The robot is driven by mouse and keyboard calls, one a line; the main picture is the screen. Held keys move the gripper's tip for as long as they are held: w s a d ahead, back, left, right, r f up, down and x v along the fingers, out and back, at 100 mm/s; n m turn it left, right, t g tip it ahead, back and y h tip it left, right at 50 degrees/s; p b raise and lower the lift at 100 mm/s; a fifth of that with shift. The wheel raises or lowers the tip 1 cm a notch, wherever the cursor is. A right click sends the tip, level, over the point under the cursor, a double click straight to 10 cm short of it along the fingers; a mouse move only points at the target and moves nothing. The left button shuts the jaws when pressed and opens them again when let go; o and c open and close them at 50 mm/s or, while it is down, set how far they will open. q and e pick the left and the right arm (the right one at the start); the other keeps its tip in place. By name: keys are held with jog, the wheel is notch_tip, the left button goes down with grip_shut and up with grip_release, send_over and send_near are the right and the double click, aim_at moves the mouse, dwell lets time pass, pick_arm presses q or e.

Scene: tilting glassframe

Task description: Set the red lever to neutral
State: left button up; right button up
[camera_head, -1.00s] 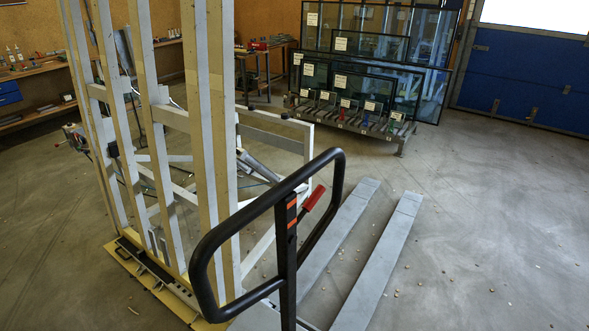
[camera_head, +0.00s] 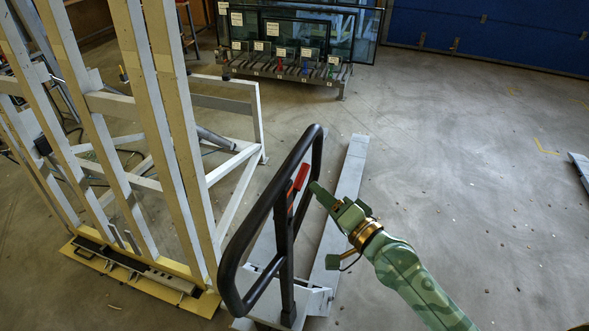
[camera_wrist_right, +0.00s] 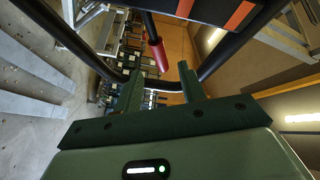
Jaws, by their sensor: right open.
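The red lever (camera_head: 300,177) sits on the upright post inside the black handle loop (camera_head: 262,215) of a pallet truck. It also shows in the right wrist view (camera_wrist_right: 158,52), hanging between and beyond the fingertips, near the orange-marked post (camera_wrist_right: 205,10). My right gripper (camera_head: 325,195) is green and comes in from the lower right, just right of the lever. In the right wrist view the gripper (camera_wrist_right: 160,85) has its two fingers spread and empty, with the lever apart from them. My left gripper is in neither view.
The truck's grey forks (camera_head: 342,200) run away across the floor. A tilting glass frame (camera_head: 150,130) with cream posts stands at left on a yellow base. A rack with glass panes (camera_head: 285,70) stands at the back. The floor at right is mostly clear.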

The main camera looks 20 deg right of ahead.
aim_at(297, 186)
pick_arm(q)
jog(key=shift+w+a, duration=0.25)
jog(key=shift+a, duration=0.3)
pick_arm(e)
jog(key=x, duration=0.9)
jog(key=shift+w+a, duration=0.2)
jog(key=shift+w, duration=0.15)
jog(key=shift+c, duration=0.3)
